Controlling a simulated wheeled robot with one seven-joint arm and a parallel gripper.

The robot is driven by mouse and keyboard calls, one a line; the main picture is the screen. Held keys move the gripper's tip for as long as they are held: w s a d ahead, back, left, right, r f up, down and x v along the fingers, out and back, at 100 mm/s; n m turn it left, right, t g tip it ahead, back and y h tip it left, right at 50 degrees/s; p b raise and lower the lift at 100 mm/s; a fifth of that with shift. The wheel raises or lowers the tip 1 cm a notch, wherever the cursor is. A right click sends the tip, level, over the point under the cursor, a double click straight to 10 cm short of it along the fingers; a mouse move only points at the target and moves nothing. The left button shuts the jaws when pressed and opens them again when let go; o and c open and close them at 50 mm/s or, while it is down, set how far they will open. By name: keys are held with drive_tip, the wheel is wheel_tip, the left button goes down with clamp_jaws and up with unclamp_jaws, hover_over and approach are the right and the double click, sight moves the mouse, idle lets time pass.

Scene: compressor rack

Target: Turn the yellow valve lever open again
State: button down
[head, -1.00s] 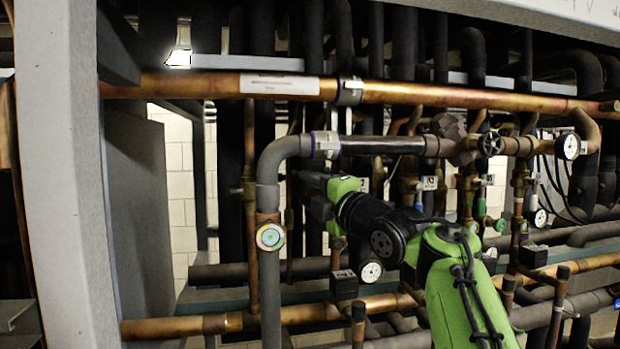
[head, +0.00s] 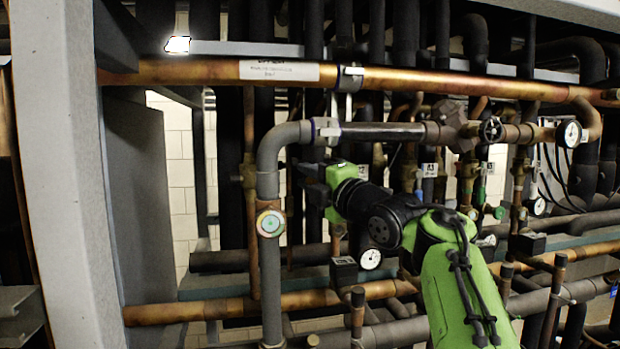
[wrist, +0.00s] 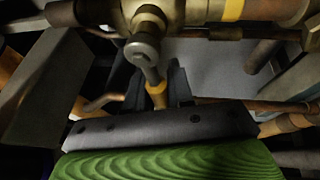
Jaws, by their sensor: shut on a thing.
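The yellow valve lever (wrist: 157,96) shows in the wrist view as a short yellow piece on a metal stem below the round nut of a brass valve (wrist: 145,48). My gripper (wrist: 154,86) is shut on the lever, with its dark fingers on either side. The lever's far end is hidden behind the gripper's dark edge. In the head view my gripper (head: 310,182) reaches left among the pipes behind the grey elbow pipe. The lever cannot be made out there.
A grey elbow pipe (head: 268,175) with a round coloured gauge (head: 270,223) stands in front, just left of my gripper. A long copper pipe (head: 430,87) crosses above. A lower copper pipe (head: 220,310) and a small gauge (head: 370,259) lie beneath my arm. Room is tight.

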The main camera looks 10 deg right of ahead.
drive_tip(key=shift+f, duration=0.1)
drive_tip(key=shift+d+f+n+g+h+p, duration=0.45)
drive_tip(key=shift+f+n+g, duration=0.3)
drive_tip(key=shift+n, duration=0.95)
drive_tip(key=shift+d+f+n+g+h+p, duration=0.5)
drive_tip(key=shift+f+n, duration=0.4)
drive_tip(key=shift+n, duration=0.8)
drive_tip(key=shift+d+f+n+g+h+p, duration=0.35)
drive_tip(key=shift+f+n+g, duration=0.45)
drive_tip(key=shift+n, duration=0.9)
drive_tip(key=shift+d, duration=0.15)
drive_tip(key=c, duration=1.1)
unclamp_jaws()
